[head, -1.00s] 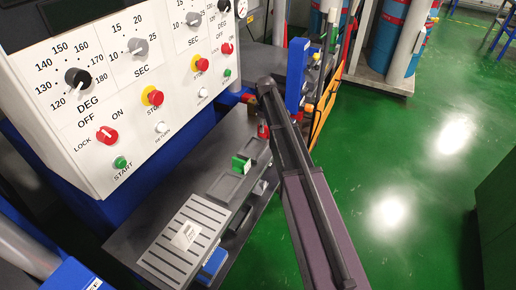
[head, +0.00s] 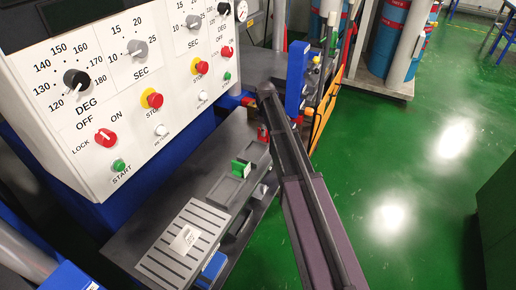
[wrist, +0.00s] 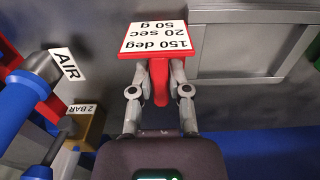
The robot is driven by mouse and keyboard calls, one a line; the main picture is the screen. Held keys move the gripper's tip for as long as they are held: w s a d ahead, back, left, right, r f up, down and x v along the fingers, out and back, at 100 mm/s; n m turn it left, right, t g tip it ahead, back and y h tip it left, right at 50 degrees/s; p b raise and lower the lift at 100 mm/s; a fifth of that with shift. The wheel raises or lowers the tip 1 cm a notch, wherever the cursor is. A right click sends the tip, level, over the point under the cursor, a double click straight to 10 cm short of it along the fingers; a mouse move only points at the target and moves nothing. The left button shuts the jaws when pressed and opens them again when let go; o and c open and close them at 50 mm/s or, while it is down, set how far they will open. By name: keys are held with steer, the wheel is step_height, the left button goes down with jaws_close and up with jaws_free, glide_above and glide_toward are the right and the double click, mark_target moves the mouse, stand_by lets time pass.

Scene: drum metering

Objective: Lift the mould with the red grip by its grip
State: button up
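The red grip (wrist: 160,84) stands between the two fingertips of my gripper (wrist: 160,72) in the wrist view. Both fingers are drawn in against its sides, with no clear gap. A white card reading 150 deg, 20 sec, 50 g (wrist: 154,38) sits on a red holder just beyond the fingertips. The mould's body under the grip is mostly hidden. In the head view a small red part (head: 262,133) shows below the end of my arm, on the dark bench; my arm hides most of the gripper there.
A green grip (head: 240,167) stands on a grey tray nearer the camera. A slotted grey plate (head: 180,250) with a white tag lies in front. The white control panel (head: 120,90) rises at the left. The wrist view shows an AIR label (wrist: 68,64) and a 2 BAR block (wrist: 88,122) at left.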

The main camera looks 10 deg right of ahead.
steer(key=shift+r, duration=0.15)
jaws_close()
step_height(320, 180, up, 10)
steer(key=p, duration=1)
